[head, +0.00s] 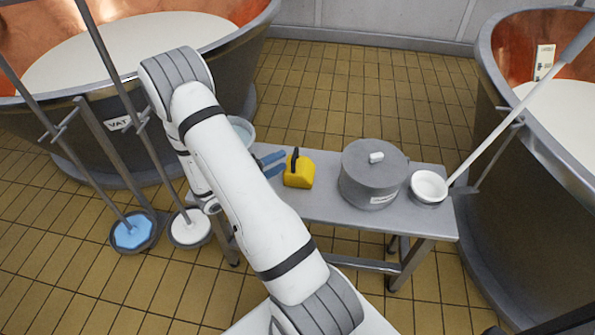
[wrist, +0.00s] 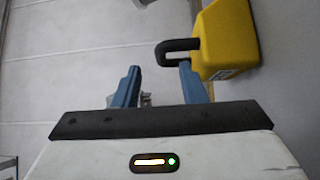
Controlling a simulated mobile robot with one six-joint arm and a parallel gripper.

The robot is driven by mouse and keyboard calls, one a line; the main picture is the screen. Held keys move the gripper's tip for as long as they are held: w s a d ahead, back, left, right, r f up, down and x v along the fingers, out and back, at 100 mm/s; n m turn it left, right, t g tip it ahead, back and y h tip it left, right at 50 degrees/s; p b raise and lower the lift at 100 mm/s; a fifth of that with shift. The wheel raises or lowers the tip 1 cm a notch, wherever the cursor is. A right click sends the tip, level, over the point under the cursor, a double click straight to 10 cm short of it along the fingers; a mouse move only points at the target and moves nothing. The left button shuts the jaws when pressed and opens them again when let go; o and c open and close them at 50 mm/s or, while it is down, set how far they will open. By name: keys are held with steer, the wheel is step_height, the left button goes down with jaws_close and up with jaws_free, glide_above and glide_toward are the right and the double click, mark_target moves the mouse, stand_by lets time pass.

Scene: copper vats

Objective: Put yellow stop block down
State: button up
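My gripper (wrist: 160,68) shows open there too. I cannot tell whether the right finger touches the handle.
On the bench (head: 330,211), a lidded grey pot (head: 372,178) and a white bowl (head: 429,186) stand right of the block. A pale bucket (head: 242,130) is partly hidden behind my arm. Copper vats (head: 535,150) stand on both sides. Long-handled tools (head: 132,232) stand at the left.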

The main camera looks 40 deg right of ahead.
mark_target(295, 152)
steer(key=d, duration=0.6)
steer(key=shift+s+d+f, duration=0.1)
steer(key=shift+s+d, duration=0.1)
steer(key=shift+s, duration=0.1)
steer(key=shift+c, duration=0.2)
jaws_close()
stand_by(0.9)
